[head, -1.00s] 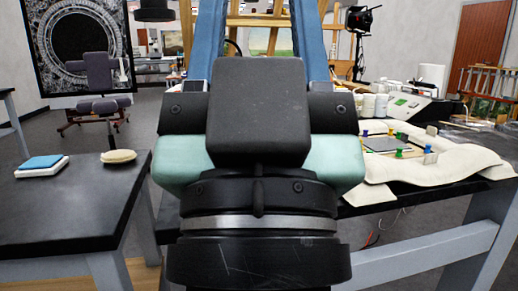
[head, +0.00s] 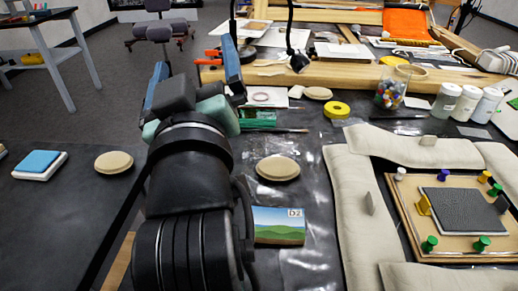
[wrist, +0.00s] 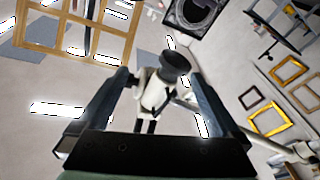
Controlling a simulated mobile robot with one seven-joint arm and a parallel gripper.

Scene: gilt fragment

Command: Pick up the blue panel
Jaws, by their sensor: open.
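A blue panel (head: 39,162) lies flat on a white block (head: 42,175) on the dark table at the far left of the head view. My gripper (head: 194,62) is raised at the upper middle left, to the right of the blue panel and well apart from it. Its two blue-grey fingers are spread with nothing between them. They also show open in the wrist view (wrist: 157,75), which looks up at the room and shows no panel.
A round beige pad (head: 114,162) lies right of the blue panel. A landscape panel marked D2 (head: 279,226) and another round pad (head: 278,168) lie right of my arm. Cushions (head: 352,205) surround a pinned board (head: 458,238). The left table's front is clear.

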